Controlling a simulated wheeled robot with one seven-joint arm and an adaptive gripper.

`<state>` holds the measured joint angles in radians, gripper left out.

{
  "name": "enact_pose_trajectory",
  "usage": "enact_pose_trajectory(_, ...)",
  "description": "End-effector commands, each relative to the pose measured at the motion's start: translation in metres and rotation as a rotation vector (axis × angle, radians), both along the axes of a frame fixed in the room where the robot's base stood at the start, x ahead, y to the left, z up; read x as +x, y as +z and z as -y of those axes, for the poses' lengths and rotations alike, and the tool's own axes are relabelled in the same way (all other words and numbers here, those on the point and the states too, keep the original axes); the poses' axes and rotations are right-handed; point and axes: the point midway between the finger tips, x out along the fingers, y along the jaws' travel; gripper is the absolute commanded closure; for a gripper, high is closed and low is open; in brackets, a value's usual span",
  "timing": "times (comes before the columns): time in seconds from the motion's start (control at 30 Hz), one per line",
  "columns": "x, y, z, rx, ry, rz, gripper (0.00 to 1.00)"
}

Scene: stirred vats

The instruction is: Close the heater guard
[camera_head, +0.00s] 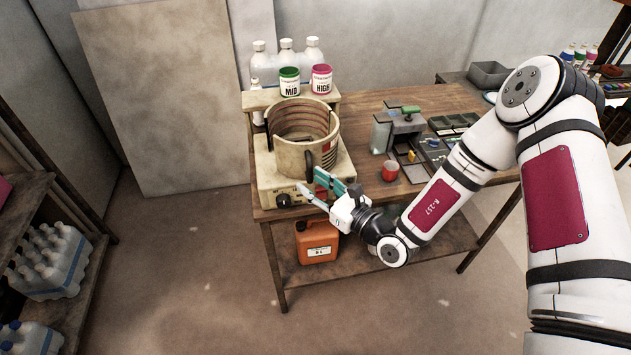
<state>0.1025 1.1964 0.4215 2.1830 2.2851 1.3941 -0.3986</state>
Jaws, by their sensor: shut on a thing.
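The heater guard (281,163) is a beige curved wall standing on the heater base (263,184) at the left end of the workbench. Its rim steps down at the front, and reddish-brown bands show on the inside of its back wall. A dark upright handle (309,164) sits at its front right. My gripper (312,184) is at this handle, coming in from the lower right, and is shut on it. The fingers partly hide the handle's lower end and the front right of the base. I cannot tell how wide the guard's gap is.
Two labelled tubs, MID (289,84) and HIGH (322,80), stand on a shelf behind the guard, with white bottles (286,52) behind. A red cup (390,171) stands right of my gripper. An orange canister (317,242) sits below. The floor at left is clear.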

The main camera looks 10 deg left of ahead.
Motion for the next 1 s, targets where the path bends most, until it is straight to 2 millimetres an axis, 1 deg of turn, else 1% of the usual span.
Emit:
enact_pose_trajectory(0.03, -0.005, 0.002, 0.002, 0.000, -0.001, -0.002, 0.67)
enact_pose_trajectory(0.47, -0.021, 0.002, 0.023, -0.001, -0.010, 0.002, 0.67)
enact_pose_trajectory(1.0, -0.046, 0.001, 0.045, -0.002, -0.012, 0.002, 0.67)
